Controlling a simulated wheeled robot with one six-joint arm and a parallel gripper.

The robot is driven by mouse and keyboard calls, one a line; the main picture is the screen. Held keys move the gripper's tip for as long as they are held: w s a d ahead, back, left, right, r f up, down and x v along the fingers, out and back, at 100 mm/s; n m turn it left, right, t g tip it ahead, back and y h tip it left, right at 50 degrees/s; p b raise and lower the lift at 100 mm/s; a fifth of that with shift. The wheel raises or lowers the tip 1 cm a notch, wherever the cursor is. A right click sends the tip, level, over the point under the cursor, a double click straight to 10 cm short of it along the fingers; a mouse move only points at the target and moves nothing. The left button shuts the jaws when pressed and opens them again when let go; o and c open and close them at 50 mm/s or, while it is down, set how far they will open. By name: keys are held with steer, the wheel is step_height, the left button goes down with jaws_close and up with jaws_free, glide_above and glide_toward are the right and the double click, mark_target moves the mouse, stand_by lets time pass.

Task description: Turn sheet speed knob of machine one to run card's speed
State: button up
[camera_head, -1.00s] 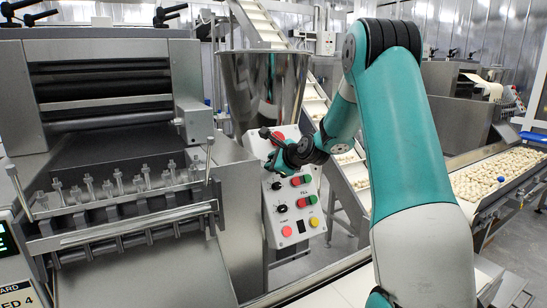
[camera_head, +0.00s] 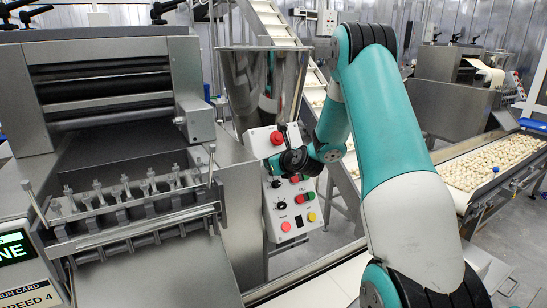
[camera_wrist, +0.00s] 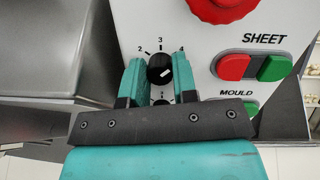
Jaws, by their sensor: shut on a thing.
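The sheet speed knob (camera_wrist: 159,69) is a black dial left of the SHEET buttons on the light grey control box (camera_head: 256,143). The scale marks 2, 3 and 4 show around it in the wrist view. Its white pointer line looks tilted to the upper right, between 3 and 4; the exact setting is hard to read. My gripper (camera_wrist: 158,66) has one teal finger on each side of the knob and is shut on it. In the head view my gripper (camera_head: 278,163) hides the knob. The run card (camera_head: 32,296) at lower left reads SPEED 4.
A large red button (camera_wrist: 222,6) sits just above the knob. Red (camera_wrist: 233,67) and green (camera_wrist: 273,68) SHEET buttons are close at the right. A second dial (camera_wrist: 162,102) is partly hidden below. The pasta machine (camera_head: 105,90) stands left of the box.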

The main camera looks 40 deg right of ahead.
steer(key=shift+f+m, duration=0.2)
steer(key=shift+m, duration=0.1)
steer(key=o, duration=0.9)
steer(key=shift+r, duration=0.1)
steer(key=shift+s+r, duration=0.1)
steer(key=shift+s, duration=0.05)
steer(key=b+v, duration=0.3)
steer(key=v, duration=1.4)
steer(key=shift+b, duration=0.35)
steer(key=shift+a, duration=0.2)
